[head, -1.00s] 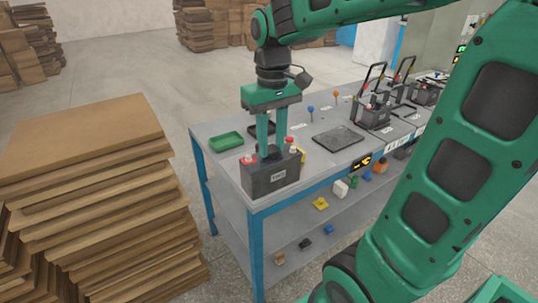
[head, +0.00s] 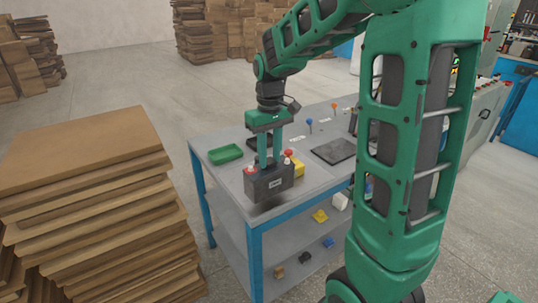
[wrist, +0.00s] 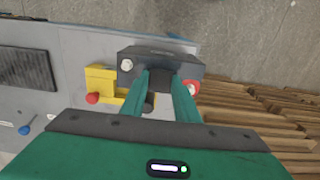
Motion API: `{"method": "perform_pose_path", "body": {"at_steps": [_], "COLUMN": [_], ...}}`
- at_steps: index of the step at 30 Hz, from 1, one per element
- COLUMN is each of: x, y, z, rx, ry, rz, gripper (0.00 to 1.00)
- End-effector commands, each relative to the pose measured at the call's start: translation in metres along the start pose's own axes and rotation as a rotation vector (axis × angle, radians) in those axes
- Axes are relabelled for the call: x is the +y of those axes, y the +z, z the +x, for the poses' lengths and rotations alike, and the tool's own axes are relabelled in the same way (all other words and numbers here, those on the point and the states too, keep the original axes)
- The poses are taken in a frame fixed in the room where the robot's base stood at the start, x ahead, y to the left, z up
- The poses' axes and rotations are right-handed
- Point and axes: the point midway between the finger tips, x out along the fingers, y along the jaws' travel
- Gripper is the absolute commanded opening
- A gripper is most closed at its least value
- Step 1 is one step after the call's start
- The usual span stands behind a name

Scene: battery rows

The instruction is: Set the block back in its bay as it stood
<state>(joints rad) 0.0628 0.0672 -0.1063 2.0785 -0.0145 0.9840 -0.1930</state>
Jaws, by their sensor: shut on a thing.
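The block is a dark battery (head: 270,184) with a pale label on its front and a red and a light terminal on top. My gripper (head: 269,166) is shut on it from above, by the middle of its top. It looks upright and slightly above the table's near left corner, with a shadow below. The wrist view shows the battery (wrist: 155,62) between my fingers (wrist: 166,84). A dark flat ribbed pad (head: 333,151) lies empty further right on the table; part of it shows in the wrist view (wrist: 25,68). I cannot tell whether this is the bay.
A yellow piece with a red knob (head: 298,169) stands close beside the battery. A green tray (head: 225,154) and a dark tray lie behind on the table (head: 222,177). Blue and orange knobs stand further back. Stacked boards (head: 85,150) rise at left. My arm hides the table's right part.

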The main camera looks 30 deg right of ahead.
Motion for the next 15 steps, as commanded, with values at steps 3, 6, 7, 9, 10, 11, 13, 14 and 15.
{"method": "perform_pose_path", "body": {"at_steps": [3,6,7,9,10,11,13,14,15], "x": [0.000,0.000,0.000,0.000,0.000,0.000,0.000,0.000,0.000], "y": [0.000,0.000,0.000,0.000,0.000,0.000,0.000,0.000,0.000], "z": [0.012,0.024,0.027,0.032,0.034,0.035,0.036,0.036,0.036], "rx": [0.000,0.000,0.000,0.001,0.001,0.002,0.002,0.003,0.003], "ry": [0.000,0.000,0.000,0.000,0.000,0.000,0.000,0.000,0.000], "rz": [0.000,0.000,0.000,0.000,0.000,0.000,0.000,0.000,0.000], "gripper": [0.00,0.00,0.00,0.00,0.00,0.00,0.00,0.00,0.00]}}
